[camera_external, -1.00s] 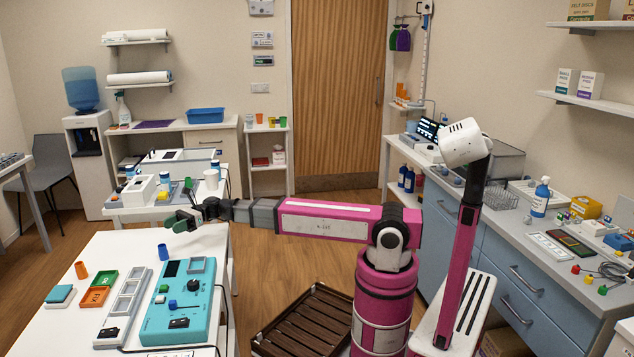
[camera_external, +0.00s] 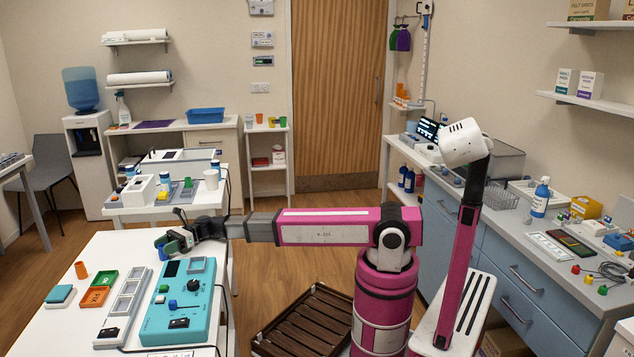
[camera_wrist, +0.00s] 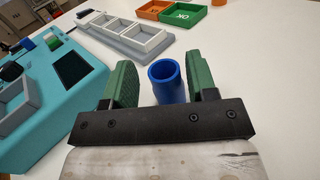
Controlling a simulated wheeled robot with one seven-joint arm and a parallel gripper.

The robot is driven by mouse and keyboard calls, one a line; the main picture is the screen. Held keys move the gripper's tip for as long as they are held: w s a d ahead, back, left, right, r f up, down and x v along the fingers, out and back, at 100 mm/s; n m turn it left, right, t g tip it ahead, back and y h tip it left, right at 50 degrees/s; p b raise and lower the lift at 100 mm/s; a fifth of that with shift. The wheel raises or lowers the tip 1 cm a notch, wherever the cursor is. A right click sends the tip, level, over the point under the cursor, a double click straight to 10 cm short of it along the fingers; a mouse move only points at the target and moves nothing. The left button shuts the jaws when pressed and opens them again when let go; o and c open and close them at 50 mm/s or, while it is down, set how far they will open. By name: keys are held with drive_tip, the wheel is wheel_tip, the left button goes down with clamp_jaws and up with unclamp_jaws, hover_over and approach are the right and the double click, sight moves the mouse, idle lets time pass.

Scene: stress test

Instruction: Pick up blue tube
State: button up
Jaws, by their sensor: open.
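The blue tube (camera_wrist: 168,84) stands upright on the white table in the wrist view, its open top facing up. My gripper (camera_wrist: 165,80) is open, with one green finger on each side of the tube. The tube lies between the fingers, nearer the right finger, and a small gap shows on its left. In the external view my gripper (camera_external: 175,241) is low over the far part of the table, and the tube is mostly hidden by it.
A teal device (camera_external: 178,325) with knobs and a grey compartment tray (camera_external: 124,308) are close by. Green (camera_external: 104,277) and orange (camera_external: 94,297) trays and an orange tube (camera_external: 81,270) stand further left. The white table (camera_external: 60,335) is clear at front left.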

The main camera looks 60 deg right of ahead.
drive_tip(key=a, duration=0.2)
drive_tip(key=shift+a, duration=0.35)
drive_tip(key=c, duration=0.8)
